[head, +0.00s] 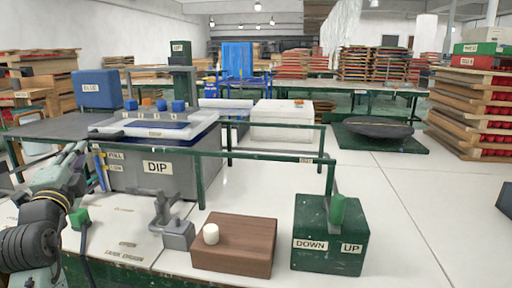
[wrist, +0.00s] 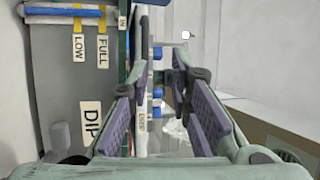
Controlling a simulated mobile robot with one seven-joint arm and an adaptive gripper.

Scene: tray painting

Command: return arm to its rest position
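My gripper (wrist: 162,62) shows in the wrist view with its two purple-padded fingers apart and nothing between them. In the head view my arm comes up at the left edge, and its far end lies beside the left side of the grey DIP tank (head: 190,181). The tank's DIP label (wrist: 91,122) shows at the left of the wrist view, with the LOW label (wrist: 78,48) and FULL label (wrist: 103,50) near it. The fingers hide part of the space beyond the tank.
A brown wooden block (head: 232,258) with a white knob and a green DOWN/UP box (head: 330,270) stand in front.

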